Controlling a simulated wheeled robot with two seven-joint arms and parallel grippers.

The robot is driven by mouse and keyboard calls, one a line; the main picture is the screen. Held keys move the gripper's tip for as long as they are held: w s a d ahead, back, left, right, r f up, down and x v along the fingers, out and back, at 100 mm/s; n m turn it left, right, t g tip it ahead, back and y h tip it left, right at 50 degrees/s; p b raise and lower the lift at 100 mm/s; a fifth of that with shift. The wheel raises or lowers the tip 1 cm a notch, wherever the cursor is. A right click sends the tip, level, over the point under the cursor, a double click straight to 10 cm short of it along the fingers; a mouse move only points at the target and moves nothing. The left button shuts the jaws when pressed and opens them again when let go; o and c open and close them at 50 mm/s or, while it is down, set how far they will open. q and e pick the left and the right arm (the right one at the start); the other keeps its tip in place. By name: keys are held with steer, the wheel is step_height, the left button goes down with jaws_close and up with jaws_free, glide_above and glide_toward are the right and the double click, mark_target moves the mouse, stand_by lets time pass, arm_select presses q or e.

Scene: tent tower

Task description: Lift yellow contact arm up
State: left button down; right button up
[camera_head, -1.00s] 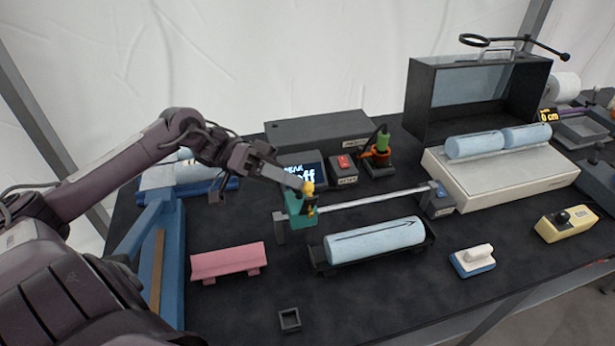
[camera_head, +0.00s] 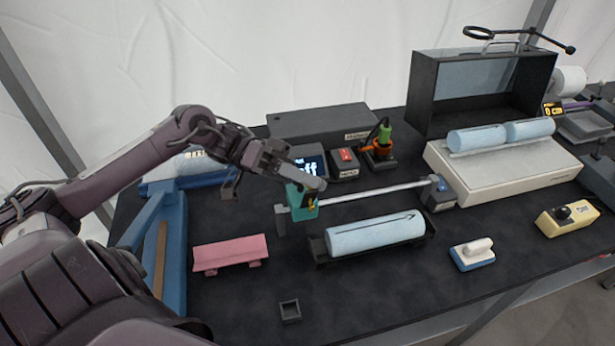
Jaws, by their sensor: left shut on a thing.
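A teal block (camera_head: 301,202) sits at the left end of a silver rail (camera_head: 370,194). The yellow contact arm (camera_head: 311,204) is on the block's right side; only a small bit of it shows, the rest hidden by my fingers. My left gripper (camera_head: 316,186) reaches in from the left over the top of the teal block, with its fingers shut on the yellow contact arm. My right gripper is not in view.
A light blue cylinder (camera_head: 375,235) lies in a black cradle in front of the rail. Behind stand a display (camera_head: 309,165), a red switch box (camera_head: 345,162) and an orange-green tool (camera_head: 381,147). A pink holder (camera_head: 230,253) lies front left.

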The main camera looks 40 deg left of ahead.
arm_select(q)
steer(key=shift+w+a+r+p, duration=0.1)
steer(key=shift+r+p, duration=0.05)
steer(key=shift+p, duration=0.15)
steer(key=shift+w+a+r+n+h+p, duration=0.1)
steer(key=shift+w+a+n+h+p, duration=0.3)
steer(key=shift+w+a+p, duration=0.1)
steer(key=shift+w+a, duration=0.1)
steer(key=shift+a, duration=0.1)
steer(key=c, duration=1.7)
jaws_free()
steer(key=o, duration=0.4)
steer(key=shift+a+f, duration=0.1)
steer(key=shift+f, duration=0.15)
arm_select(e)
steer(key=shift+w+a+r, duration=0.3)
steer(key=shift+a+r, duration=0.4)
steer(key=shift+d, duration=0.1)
